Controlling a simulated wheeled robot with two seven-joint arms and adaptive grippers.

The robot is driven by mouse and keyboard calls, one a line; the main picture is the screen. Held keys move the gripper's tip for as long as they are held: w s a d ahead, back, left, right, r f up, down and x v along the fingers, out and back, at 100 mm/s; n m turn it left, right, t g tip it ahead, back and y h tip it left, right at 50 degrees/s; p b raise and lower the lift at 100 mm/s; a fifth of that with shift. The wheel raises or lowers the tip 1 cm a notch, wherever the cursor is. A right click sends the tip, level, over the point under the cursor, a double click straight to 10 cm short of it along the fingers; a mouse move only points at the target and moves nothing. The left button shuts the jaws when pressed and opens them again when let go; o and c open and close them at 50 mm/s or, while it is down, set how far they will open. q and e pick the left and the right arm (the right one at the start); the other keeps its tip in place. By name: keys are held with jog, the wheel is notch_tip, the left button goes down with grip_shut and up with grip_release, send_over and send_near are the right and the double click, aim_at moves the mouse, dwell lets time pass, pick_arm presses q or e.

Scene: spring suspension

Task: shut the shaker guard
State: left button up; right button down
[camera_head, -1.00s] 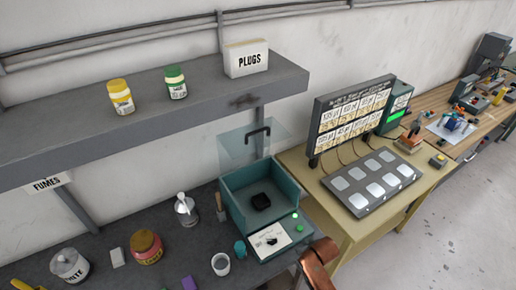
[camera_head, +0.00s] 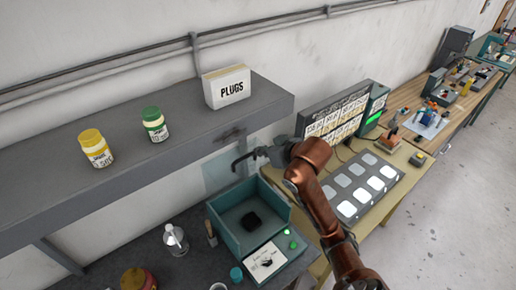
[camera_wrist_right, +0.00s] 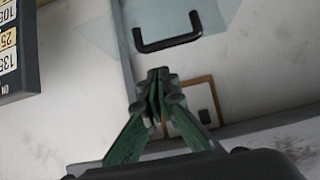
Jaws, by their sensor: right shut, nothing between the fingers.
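My right gripper (camera_head: 262,153) is shut and empty, beside the handle in the head view. In the wrist view its fingertips (camera_wrist_right: 158,75) point at the handle with a visible gap. My left gripper is out of view.
A grey shelf (camera_head: 120,175) with jars and a PLUGS box (camera_head: 227,87) hangs above on the left. A sign board (camera_head: 335,115) and a tray of pale pads (camera_head: 360,185) stand right of the shaker. A spray bottle (camera_head: 175,240) stands left of it.

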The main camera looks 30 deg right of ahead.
jog(key=p+x, duration=0.1)
jog(key=x, duration=0.4)
jog(key=shift+w+a, duration=0.1)
jog(key=shift+w, duration=0.1)
jog(key=shift+p+x, duration=0.3)
jog(key=shift+x, duration=1.2)
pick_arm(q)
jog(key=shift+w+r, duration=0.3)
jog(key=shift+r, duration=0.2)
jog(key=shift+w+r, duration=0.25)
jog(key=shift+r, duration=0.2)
pick_arm(e)
jog(key=shift+w+f, duration=0.1)
jog(key=shift+f, duration=0.1)
